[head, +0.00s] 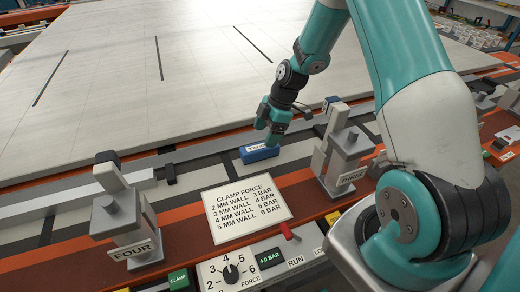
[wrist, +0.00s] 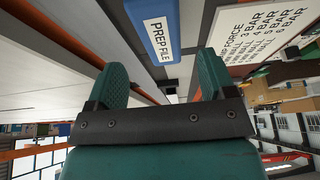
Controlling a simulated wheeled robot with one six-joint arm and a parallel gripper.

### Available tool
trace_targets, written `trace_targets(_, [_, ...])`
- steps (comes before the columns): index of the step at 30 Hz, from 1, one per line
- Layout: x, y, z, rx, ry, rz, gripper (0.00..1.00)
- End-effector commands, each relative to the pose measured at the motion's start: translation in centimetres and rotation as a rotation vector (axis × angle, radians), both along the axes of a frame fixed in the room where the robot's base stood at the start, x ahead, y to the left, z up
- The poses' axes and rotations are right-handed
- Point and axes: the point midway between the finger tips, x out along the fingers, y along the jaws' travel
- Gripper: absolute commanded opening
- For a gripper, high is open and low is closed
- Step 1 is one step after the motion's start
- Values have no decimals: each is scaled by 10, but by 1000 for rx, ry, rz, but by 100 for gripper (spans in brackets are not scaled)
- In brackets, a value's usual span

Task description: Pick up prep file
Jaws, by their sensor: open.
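The prep file is a blue block (head: 262,155) with a white label, lying on the rail area behind the clamp force card in the head view. In the wrist view the prep file (wrist: 143,12) is at the top, its label reading PREP FILE, just beyond the fingertips. My gripper (head: 268,132) is just above and slightly right of the block in the head view. In the wrist view my gripper (wrist: 161,72) has its two teal fingers spread apart with nothing between them. Whether a fingertip touches the block is unclear.
Clamp THREE (head: 345,150) stands close on the right, and clamp FOUR (head: 120,220) at the lower left. The clamp force card (head: 246,205) lies in front, with a dial panel (head: 240,272) and a red lever (head: 288,231). A large pale panel (head: 150,75) lies behind.

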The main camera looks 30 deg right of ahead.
Motion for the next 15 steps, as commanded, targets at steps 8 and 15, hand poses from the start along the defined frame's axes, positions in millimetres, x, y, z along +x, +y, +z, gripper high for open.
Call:
trace_targets(8, [0, 8, -21, 1, 3, 0, 77])
trace_targets(15, [1, 19, -54, 2, 3, 1, 77])
